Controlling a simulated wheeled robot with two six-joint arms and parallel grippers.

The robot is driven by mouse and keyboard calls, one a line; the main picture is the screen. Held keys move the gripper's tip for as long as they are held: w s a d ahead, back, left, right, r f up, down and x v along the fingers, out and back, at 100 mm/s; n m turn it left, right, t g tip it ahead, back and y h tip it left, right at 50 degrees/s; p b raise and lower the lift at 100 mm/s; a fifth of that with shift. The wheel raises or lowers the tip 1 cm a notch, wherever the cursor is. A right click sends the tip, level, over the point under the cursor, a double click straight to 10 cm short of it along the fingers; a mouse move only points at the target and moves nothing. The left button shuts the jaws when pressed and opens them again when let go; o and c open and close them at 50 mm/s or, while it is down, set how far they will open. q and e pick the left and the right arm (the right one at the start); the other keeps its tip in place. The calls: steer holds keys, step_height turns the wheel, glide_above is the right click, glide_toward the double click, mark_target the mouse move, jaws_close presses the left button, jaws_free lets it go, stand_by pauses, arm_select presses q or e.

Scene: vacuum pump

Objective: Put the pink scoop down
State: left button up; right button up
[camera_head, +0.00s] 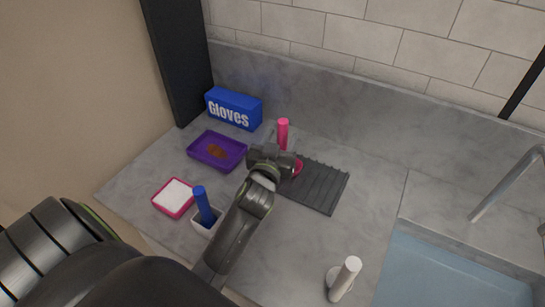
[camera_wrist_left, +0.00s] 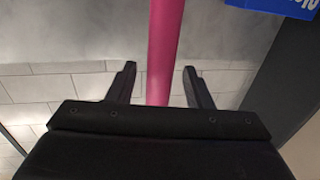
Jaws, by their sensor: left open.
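The pink scoop's handle (camera_head: 282,133) stands up behind my left gripper (camera_head: 274,160) in the head view. A bit of pink (camera_head: 298,167) also shows at the gripper's right side, by the dark ribbed mat (camera_head: 322,187). In the left wrist view, the pink handle (camera_wrist_left: 166,50) runs upright between the two open fingers of my left gripper (camera_wrist_left: 158,72). My right gripper is not in view.
A blue gloves box (camera_head: 234,108) stands at the back left. A purple tray (camera_head: 232,163) with brown matter, a pink tray (camera_head: 175,213) and a white holder with a blue handle (camera_head: 203,205) lie left. A white-handled item (camera_head: 346,278) stands front right, near the sink (camera_head: 450,275).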

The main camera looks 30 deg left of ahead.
arm_select(q)
steer(key=v, duration=0.9)
stand_by(0.3)
